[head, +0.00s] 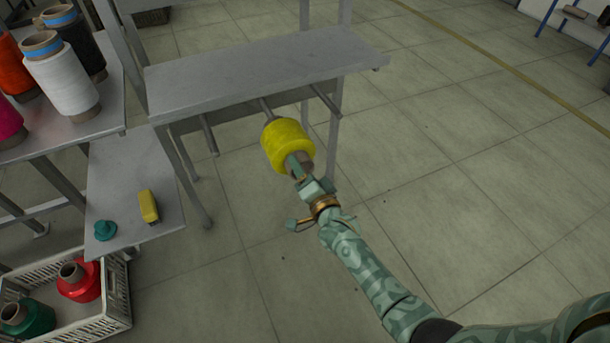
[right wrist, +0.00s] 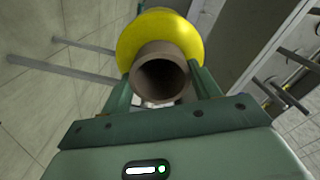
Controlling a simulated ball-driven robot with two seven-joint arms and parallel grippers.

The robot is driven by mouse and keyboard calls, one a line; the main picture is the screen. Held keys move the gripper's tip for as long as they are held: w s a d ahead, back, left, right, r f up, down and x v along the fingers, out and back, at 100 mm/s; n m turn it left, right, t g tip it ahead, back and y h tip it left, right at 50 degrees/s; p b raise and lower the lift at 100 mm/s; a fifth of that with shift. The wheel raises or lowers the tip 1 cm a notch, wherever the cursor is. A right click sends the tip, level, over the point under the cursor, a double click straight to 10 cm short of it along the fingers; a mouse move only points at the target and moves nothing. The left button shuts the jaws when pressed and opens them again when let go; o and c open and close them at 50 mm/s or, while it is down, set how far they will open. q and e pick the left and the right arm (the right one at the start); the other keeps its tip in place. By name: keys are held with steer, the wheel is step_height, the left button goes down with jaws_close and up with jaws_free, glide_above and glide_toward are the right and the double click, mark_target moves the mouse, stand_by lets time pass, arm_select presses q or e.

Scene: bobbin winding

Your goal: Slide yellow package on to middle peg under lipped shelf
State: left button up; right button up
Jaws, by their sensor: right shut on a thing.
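The yellow package (head: 287,143) is a yarn bobbin on a brown core tube; it also shows in the right wrist view (right wrist: 150,28). My right gripper (head: 299,165) is shut on the near end of the core tube (right wrist: 160,72), one finger on each side. The middle peg (head: 266,106) sticks out under the grey shelf (head: 260,68) and meets the package's far edge in the head view. Whether its tip is inside the core or behind the package is hidden. The left peg (head: 209,135) and right peg (head: 325,101) are bare. My left gripper is not in view.
A rack at left holds white (head: 66,83), orange and dark cones. A lower shelf (head: 135,180) carries a yellow box-like object (head: 148,207) and a teal knob-like piece (head: 105,230). A crate (head: 118,315) with red and green bobbins stands below. The floor at right is clear.

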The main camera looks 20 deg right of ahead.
arm_select(q)
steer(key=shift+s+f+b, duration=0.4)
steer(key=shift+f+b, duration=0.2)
steer(key=shift+b, duration=0.15)
arm_select(e)
steer(key=shift+w+r, duration=0.15)
steer(key=shift+w, duration=1.9)
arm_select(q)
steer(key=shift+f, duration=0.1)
arm_select(e)
steer(key=shift+w, duration=0.1)
